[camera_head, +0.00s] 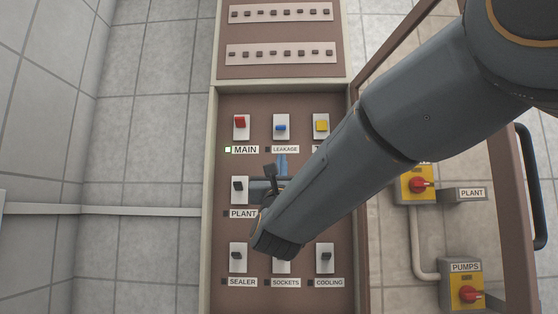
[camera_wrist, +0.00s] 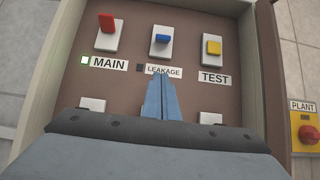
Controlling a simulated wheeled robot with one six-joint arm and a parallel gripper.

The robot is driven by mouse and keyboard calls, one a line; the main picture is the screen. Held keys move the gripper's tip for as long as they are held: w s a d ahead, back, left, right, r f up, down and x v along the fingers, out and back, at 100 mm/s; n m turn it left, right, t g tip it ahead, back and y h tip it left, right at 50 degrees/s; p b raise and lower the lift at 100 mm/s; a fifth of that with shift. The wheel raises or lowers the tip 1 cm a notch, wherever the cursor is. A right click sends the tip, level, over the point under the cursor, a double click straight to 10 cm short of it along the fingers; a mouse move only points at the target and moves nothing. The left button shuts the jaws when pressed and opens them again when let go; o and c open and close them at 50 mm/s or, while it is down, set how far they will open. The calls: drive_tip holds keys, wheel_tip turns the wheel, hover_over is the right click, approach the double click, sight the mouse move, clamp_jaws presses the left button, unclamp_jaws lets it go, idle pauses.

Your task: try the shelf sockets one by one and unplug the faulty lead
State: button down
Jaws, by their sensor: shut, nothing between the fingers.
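My gripper (camera_head: 281,166) is shut and empty in front of the panel. No shelf sockets, plugs or leads are in view.
The yellow TEST button (camera_wrist: 213,48) is at the upper right. PLANT (camera_head: 238,185), SEALER (camera_head: 238,256) and COOLING (camera_head: 325,256) switches have dark levers. An open door frame (camera_head: 518,170) and yellow PLANT and PUMPS (camera_head: 466,290) isolators stand right. Raised panel sides border the switches.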

sight(281, 128)
drive_tip(key=p+x, duration=0.2)
drive_tip(key=x, duration=0.3)
drive_tip(key=shift+w+r, duration=0.15)
drive_tip(key=shift+r, duration=0.1)
drive_tip(key=shift+s+a+r+p, duration=0.1)
drive_tip(key=shift+s+r+p, duration=0.15)
drive_tip(key=shift+r+p, duration=0.25)
drive_tip(key=shift+s+r+p, duration=0.25)
drive_tip(key=shift+r+p, duration=0.1)
drive_tip(key=shift+r, duration=0.15)
drive_tip(key=shift+s+r+p, duration=0.35)
drive_tip(key=shift+r+p, duration=0.15)
drive_tip(key=shift+r, duration=0.2)
